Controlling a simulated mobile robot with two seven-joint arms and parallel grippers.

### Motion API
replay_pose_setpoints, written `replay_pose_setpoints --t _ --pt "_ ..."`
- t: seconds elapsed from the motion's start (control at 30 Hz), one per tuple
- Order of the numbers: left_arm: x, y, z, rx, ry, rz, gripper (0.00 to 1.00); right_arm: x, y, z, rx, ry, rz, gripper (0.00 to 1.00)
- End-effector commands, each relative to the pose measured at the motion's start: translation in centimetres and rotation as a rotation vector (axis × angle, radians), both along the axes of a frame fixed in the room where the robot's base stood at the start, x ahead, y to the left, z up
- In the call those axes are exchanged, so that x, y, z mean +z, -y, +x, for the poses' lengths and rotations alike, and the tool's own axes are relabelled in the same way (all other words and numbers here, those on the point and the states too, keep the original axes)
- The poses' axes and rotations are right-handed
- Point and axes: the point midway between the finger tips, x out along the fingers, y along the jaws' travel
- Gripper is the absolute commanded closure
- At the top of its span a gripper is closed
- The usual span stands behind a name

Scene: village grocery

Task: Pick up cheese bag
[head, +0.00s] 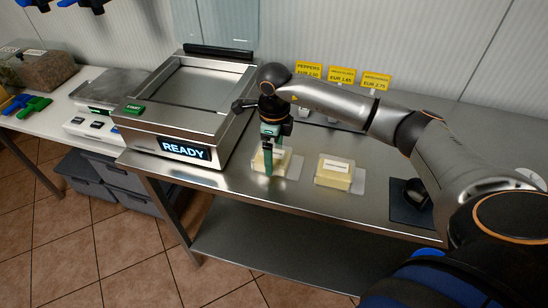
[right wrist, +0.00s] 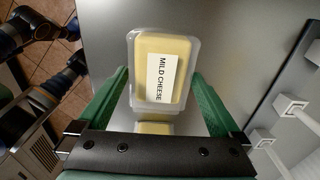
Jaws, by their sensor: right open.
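Two clear packs of pale yellow cheese lie on the steel counter. One cheese bag (head: 258,161) is under my right gripper (head: 270,170); the other cheese pack (head: 334,170) lies to its right with a white label. My right gripper points down with its green fingers at the first bag, partly hiding it. In the right wrist view, a bag labelled MILD CHEESE (right wrist: 160,65) shows between and beyond the open green fingers (right wrist: 165,95). A second yellow piece (right wrist: 155,127) shows below it, partly hidden by the gripper bar. My left gripper is not in view.
A bagging or weighing machine (head: 185,105) reading READY stands left of the packs. Yellow price signs (head: 342,76) stand behind, near the wall. A dark pad (head: 408,205) with a black item lies to the right. Grey crates (head: 100,180) sit under the left table.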

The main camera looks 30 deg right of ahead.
Motion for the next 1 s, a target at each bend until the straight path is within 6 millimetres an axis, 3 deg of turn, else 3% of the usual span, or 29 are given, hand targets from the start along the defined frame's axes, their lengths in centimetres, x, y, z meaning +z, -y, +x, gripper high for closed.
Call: replay_pose_setpoints --t 0.27,1.0 --pt "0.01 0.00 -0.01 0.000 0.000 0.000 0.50 -0.45 -0.01 0.01 0.000 0.001 0.000 0.00" --pt "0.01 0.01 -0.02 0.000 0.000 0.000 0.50 -0.36 -0.01 0.03 0.000 0.001 0.001 0.82"
